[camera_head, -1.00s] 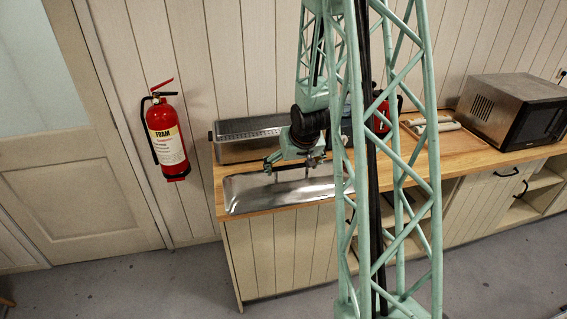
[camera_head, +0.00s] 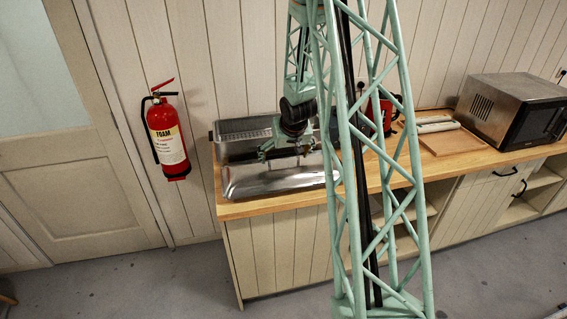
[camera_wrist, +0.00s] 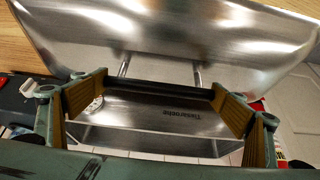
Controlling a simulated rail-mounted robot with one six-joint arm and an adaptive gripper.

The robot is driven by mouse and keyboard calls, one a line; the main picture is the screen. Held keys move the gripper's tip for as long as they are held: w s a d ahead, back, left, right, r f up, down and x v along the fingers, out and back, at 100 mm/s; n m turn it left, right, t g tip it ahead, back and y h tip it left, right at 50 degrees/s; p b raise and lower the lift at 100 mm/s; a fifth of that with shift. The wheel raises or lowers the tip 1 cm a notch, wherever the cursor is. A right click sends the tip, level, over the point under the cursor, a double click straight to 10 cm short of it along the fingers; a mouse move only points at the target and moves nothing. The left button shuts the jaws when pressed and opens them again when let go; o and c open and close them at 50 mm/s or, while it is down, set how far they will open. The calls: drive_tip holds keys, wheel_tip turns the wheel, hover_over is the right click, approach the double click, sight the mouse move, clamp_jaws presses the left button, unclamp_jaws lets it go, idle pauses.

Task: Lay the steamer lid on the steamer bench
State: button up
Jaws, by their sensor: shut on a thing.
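The steamer lid (camera_head: 262,185) is a wide, shiny metal cover over the left end of the wooden bench (camera_head: 300,204), in front of the steamer (camera_head: 245,128). My gripper (camera_head: 284,152) is at the lid's top, between it and the steamer. In the wrist view the lid (camera_wrist: 220,40) fills the top. Two metal posts join it to a dark handle bar, and my gripper (camera_wrist: 160,92) is shut on that bar. The steamer (camera_wrist: 150,138) shows beyond, with lettering. I cannot tell whether the lid touches the bench.
A red appliance (camera_head: 384,115) stands right of my arm. Further right are a wooden board (camera_head: 450,140) with pale items and a microwave (camera_head: 515,110). A fire extinguisher (camera_head: 167,135) hangs on the wall to the left. A strip of bench is bare before the lid.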

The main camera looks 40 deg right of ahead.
sight(283, 162)
drive_tip(key=shift+w+d, duration=0.1)
drive_tip(key=shift+w, duration=0.05)
drive_tip(key=shift+w, duration=0.2)
drive_tip(key=shift+w+d+f, duration=0.1)
drive_tip(key=shift+f, duration=1.65)
drive_tip(key=shift+f+b, duration=0.2)
drive_tip(key=shift+b, duration=0.2)
drive_tip(key=o, duration=1.5)
drive_tip(key=shift+r, duration=0.2)
